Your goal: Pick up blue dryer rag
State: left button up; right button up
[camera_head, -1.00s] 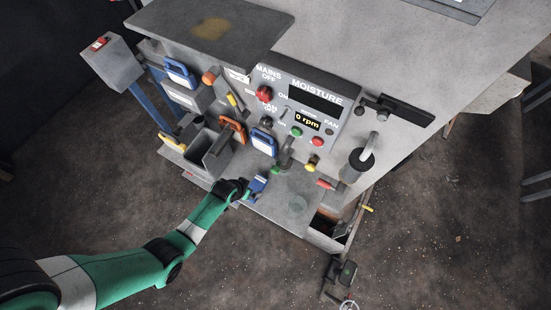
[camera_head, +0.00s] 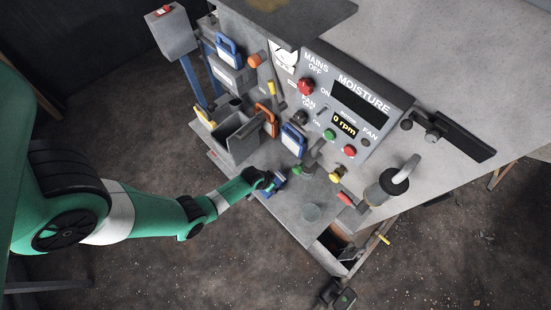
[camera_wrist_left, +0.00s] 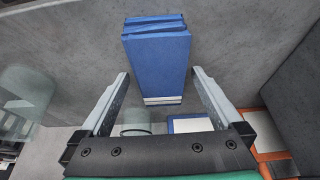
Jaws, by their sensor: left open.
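The blue dryer rag (camera_wrist_left: 157,60) is a folded blue cloth with white stripes near one end, lying on a grey surface in the left wrist view. In the head view only a small blue part of the rag (camera_head: 279,183) shows beside my gripper, on the grey shelf below the control panel. My left gripper (camera_wrist_left: 158,73) is open, and its two fingers point toward the rag from either side. In the head view my left gripper (camera_head: 267,181) is close to the rag and partly hides it. Contact cannot be told. My right gripper is not in view.
A blue-framed item (camera_head: 293,138) and an orange-framed item (camera_head: 267,120) stand behind the shelf. A grey open bin (camera_head: 239,140) is to the left. In the wrist view a clear container (camera_wrist_left: 25,98) is at left.

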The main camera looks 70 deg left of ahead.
pick_arm(q)
jog(key=shift+r, duration=0.1)
jog(key=c, duration=1.5)
